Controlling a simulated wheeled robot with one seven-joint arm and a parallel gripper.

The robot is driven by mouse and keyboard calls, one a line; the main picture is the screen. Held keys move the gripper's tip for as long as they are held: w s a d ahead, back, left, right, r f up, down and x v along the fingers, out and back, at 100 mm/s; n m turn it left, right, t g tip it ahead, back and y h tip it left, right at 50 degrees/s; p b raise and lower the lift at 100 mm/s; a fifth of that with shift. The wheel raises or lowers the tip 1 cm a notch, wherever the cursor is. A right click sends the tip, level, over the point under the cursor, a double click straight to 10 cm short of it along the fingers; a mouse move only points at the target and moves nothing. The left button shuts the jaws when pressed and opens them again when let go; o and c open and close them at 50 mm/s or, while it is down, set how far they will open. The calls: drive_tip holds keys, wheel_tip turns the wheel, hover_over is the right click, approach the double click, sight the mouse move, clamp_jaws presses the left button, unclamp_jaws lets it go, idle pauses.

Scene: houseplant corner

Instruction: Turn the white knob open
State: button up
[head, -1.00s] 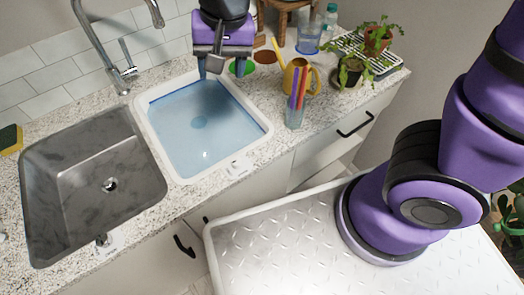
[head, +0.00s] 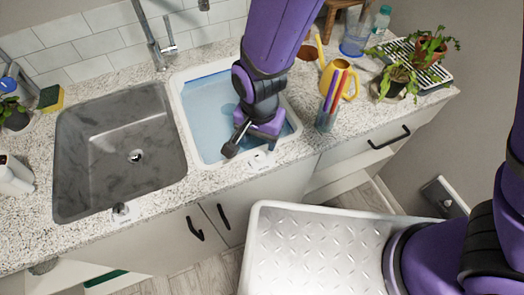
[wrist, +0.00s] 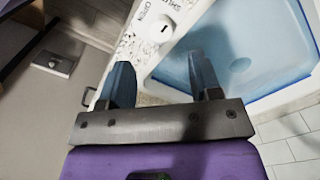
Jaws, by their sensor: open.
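The white knob (head: 258,160) sits on the counter's front strip, before the white basin (head: 181,112) of blue water. In the wrist view the knob (wrist: 160,28) is round with a short dark mark, beside the printed words OPEN and SHUT. My gripper (head: 268,146) is low over the basin's front edge, next to the knob. In the wrist view my gripper (wrist: 162,75) has its two blue fingers apart with nothing between them. The knob lies beyond the fingertips, roughly in line with the gap. I see no contact with it.
A second knob (head: 121,209) is in front of the grey sink (head: 75,150). A cup of coloured sticks (head: 327,118) and a yellow watering can (head: 346,78) stand right of the basin. Potted plants (head: 396,80) are farther right. The faucet (head: 160,50) rises behind.

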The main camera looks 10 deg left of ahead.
sight(260, 155)
drive_tip(key=shift+f, duration=3.6)
drive_tip(key=shift+c, duration=0.5)
drive_tip(key=c, duration=0.8)
drive_tip(key=shift+c, duration=0.2)
